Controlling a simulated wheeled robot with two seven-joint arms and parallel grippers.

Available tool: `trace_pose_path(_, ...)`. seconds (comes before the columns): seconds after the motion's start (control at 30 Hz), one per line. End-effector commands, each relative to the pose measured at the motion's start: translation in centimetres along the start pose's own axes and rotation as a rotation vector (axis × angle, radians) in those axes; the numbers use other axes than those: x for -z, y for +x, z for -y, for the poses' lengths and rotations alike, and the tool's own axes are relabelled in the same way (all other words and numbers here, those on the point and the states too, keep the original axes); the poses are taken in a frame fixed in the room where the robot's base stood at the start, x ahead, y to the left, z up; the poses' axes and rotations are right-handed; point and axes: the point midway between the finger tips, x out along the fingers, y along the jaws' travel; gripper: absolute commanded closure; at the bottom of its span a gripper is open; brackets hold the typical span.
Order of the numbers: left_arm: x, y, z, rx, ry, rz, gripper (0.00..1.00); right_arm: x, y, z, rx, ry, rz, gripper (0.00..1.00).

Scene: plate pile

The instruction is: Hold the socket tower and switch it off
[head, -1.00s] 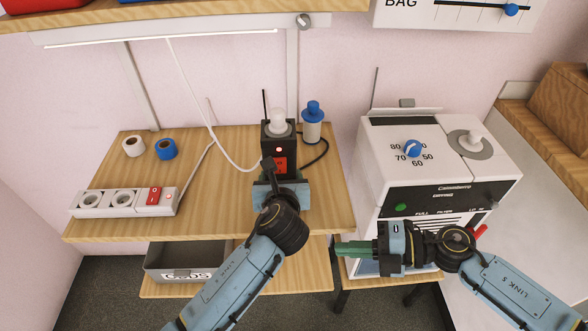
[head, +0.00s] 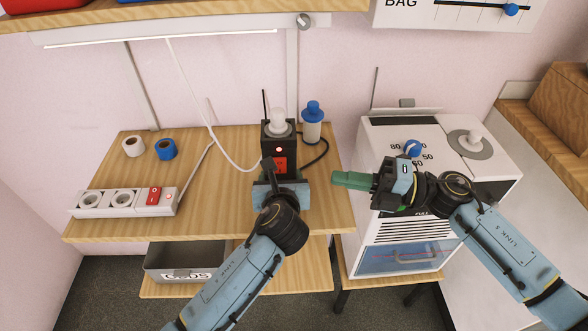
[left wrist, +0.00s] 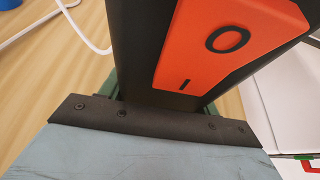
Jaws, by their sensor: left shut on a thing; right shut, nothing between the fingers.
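A power strip (head: 97,203) with another red switch lies at the table's left front. White and blue tape rolls (head: 165,149) stand behind it. A blue-capped bottle (head: 312,124) stands right of the tower. A white machine (head: 385,140) is behind my right gripper.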

Motion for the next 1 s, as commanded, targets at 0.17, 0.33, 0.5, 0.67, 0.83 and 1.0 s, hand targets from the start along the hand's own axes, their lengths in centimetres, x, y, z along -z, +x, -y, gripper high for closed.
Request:
trace_pose_path(0.17,-0.3,0.0,0.1,0.002,-0.001,0.005,0.95,0.0,0.7,0.0,0.000,-0.001,-0.001,1.00)
trace_pose_path(0.33,-0.3,0.0,0.1,0.002,-0.001,0.006,0.95,0.0,3.2,-0.1,-0.002,-0.001,-0.002,1.00)
trace_pose_path(0.5,-0.3,0.0,0.1,0.002,-0.001,0.006,0.95,0.0,6.4,-0.1,-0.002,0.000,-0.001,1.00)
trace_pose_path(0.67,-0.3,0.0,0.1,0.002,-0.001,0.006,0.95,0.0,8.7,0.0,0.000,0.000,-0.001,1.00)
trace_pose_path(0.83,-0.3,0.0,0.1,0.002,-0.001,0.006,0.95,0.0,9.9,0.0,0.001,0.000,0.000,1.00)
trace_pose_path(1.0,-0.3,0.0,0.1,0.002,-0.001,0.006,0.95,0.0,10.0,0.1,0.002,0.000,0.000,1.00)
